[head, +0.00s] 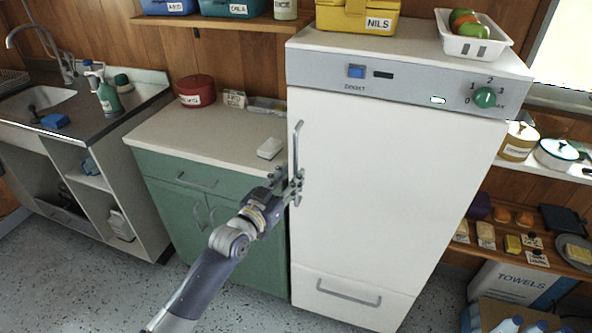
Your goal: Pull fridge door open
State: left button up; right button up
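The white fridge (385,190) stands in the middle of the head view, its door shut flush under the grey control panel. A vertical grey bar handle (297,140) runs along the door's left edge. My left gripper (294,186) is at the lower part of this handle, its fingers overlapping the bar. Whether the fingers are closed on it or only around it, I cannot tell. The lower end of the handle is partly hidden by the fingers. My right gripper is not in view.
A green cabinet (180,172) with a pale worktop stands left of the fridge; a small white box (270,148) lies near it. A lower drawer handle (348,292) is on the fridge. A white basket (474,46) and yellow box (345,18) sit on top. Speckled floor lies in front.

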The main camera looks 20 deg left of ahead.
pick_arm(q)
jog(key=shift+x, duration=1.7)
grip_shut()
